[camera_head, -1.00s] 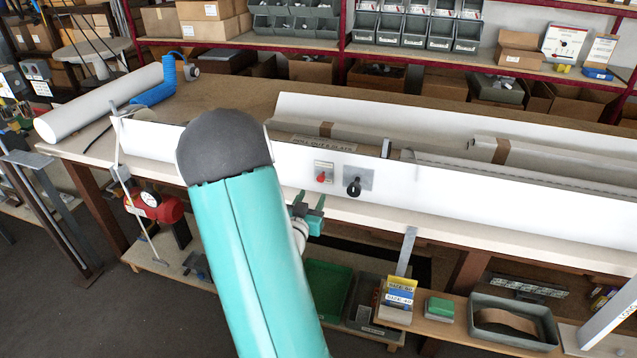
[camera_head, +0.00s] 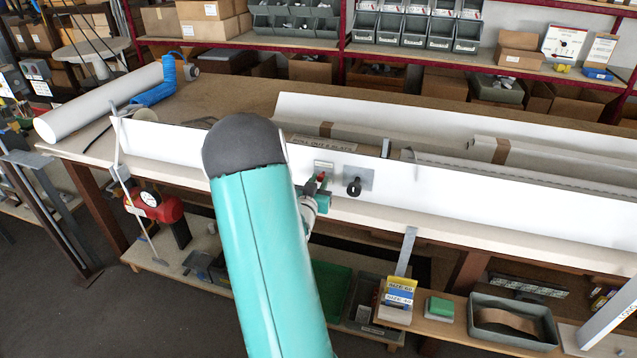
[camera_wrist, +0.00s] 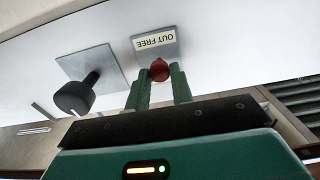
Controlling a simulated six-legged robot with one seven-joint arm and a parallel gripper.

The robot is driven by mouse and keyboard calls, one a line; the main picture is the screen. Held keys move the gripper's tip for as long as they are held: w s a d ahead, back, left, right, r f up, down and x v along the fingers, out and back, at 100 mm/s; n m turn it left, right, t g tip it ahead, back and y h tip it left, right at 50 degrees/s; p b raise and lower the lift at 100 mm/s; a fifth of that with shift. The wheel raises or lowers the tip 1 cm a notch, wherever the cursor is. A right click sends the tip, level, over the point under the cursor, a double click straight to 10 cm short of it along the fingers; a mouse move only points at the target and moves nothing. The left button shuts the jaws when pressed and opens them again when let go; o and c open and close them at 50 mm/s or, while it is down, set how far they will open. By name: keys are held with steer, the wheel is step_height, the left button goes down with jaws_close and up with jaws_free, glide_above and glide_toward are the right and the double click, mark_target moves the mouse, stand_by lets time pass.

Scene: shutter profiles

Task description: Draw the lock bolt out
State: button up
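The lock bolt appears to be the red knob (camera_head: 322,176) on a small plate on the white upright panel (camera_head: 480,195). In the wrist view the red knob (camera_wrist: 159,70) lies between the tips of my gripper's two green fingers (camera_wrist: 160,80). The small plate (camera_wrist: 156,43) behind it reads "OUT FREE", upside down in this view. In the head view my gripper (camera_head: 315,186) is at the knob, partly hidden by my arm. The fingers are very near the knob's sides; whether they press on it cannot be told.
A black knob (camera_wrist: 75,97) on its own plate sits close beside the red one; it also shows in the head view (camera_head: 354,187). A lower shelf with boxes (camera_head: 398,293) runs below the bench.

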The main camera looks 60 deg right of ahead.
jaws_close()
steer(key=shift+s+a+f, duration=0.1)
steer(key=shift+s+a, duration=0.1)
steer(key=shift+a, duration=1.05)
steer(key=o, duration=0.9)
jaws_free()
steer(key=shift+a, duration=0.15)
steer(key=a, duration=0.4)
steer(key=s+a, duration=0.1)
steer(key=a, duration=0.4)
steer(key=s+a, duration=0.1)
steer(key=a, duration=0.3)
steer(key=shift+s+a, duration=0.1)
steer(key=shift+a, duration=0.15)
